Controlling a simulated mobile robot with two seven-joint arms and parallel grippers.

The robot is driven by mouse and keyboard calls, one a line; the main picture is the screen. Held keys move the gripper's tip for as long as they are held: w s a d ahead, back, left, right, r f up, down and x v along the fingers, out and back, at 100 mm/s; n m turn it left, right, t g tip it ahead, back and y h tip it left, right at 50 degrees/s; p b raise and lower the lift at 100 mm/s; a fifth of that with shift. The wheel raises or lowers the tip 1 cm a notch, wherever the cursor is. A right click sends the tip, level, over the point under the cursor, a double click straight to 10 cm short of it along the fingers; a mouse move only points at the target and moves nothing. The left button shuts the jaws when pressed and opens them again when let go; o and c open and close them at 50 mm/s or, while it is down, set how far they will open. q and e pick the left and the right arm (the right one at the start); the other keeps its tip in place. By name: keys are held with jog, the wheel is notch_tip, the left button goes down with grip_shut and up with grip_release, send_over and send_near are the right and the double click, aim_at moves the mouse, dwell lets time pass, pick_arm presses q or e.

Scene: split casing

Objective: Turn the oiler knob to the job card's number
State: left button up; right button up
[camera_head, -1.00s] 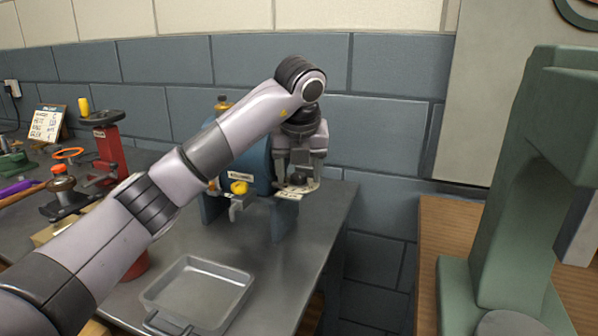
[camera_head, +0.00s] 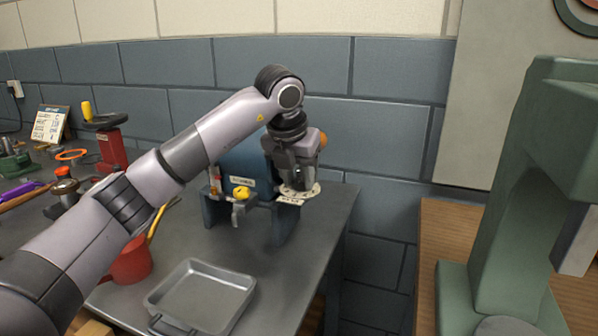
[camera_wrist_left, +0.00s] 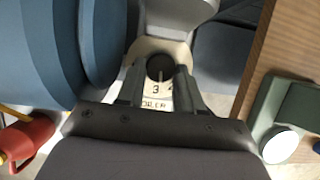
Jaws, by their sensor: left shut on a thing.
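My left gripper (camera_head: 296,186) is shut on the dark oiler knob (camera_wrist_left: 160,66), at the right end of the blue casing (camera_head: 248,160). In the left wrist view both fingertips flank the knob. A pale dial plate (camera_wrist_left: 153,95) lies around the knob, marked "OILER". A "3" shows beside the knob's pale pointer line, with another number partly hidden by the right finger. In the head view the gripper hides the knob; the plate's edge (camera_head: 307,192) shows below. The job card (camera_head: 48,123) stands at the far left; its writing is too small to read.
A grey tray (camera_head: 203,296) lies at the front of the bench. A red oil can (camera_head: 131,262) stands left of it, partly behind my arm. A yellow knob (camera_head: 241,193) sits on the casing's front. A green machine (camera_head: 480,285) stands on the wooden bench at right.

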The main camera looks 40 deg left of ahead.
jog(key=shift+f, duration=0.1)
pick_arm(q)
jog(key=o, duration=1)
jog(key=shift+o, duration=0.2)
jog(key=shift+r, duration=0.15)
pick_arm(e)
jog(key=shift+s+a+r, duration=0.1)
jog(key=shift+r, duration=0.1)
